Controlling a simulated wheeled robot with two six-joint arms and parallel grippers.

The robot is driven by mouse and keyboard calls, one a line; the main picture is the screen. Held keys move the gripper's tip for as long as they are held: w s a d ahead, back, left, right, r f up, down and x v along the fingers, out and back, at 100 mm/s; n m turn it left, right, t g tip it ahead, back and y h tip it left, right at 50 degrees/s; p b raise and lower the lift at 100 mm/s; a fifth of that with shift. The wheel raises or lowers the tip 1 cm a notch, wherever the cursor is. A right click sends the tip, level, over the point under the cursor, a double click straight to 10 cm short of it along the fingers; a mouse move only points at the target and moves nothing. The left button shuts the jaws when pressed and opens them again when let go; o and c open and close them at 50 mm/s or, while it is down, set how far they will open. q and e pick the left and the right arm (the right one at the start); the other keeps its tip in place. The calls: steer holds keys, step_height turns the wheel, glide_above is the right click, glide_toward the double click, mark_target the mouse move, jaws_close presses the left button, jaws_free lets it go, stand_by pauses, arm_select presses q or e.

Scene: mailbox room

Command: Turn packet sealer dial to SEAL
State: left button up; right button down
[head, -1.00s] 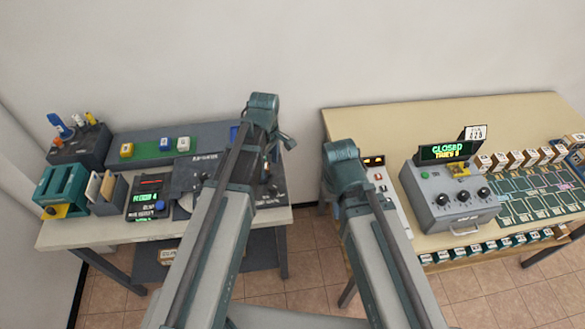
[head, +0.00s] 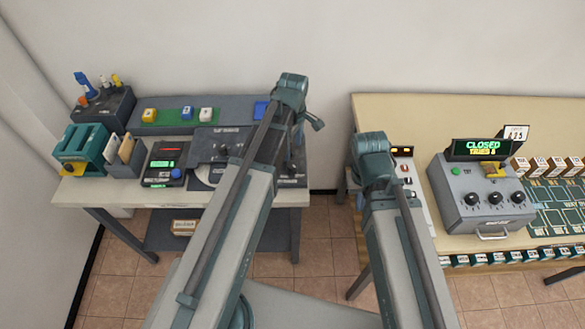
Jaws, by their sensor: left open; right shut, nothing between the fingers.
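No label reading SEAL is legible, so I cannot tell which device is the packet sealer. On the left desk (head: 90,193), a dark panel machine (head: 207,144) carries a small dark knob (head: 223,150); my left arm covers its right part. The dial settings are too small to read. My arms reach forward between the desks, and their grippers are hidden behind the arm links.
The left desk also holds a teal rack (head: 80,147), a dark pen holder (head: 102,106), a small screen unit (head: 163,163) and a ledge with coloured blocks. The right desk (head: 400,110) holds rows of small boxes. A floor gap (head: 323,222) separates the desks.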

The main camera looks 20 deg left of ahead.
mark_target(292, 165)
arm_select(q)
step_height(292, 165, down, 9)
steer(key=b, duration=0.7)
steer(key=shift+s+r+b, duration=0.1)
steer(key=shift+b, duration=0.25)
jaws_close()
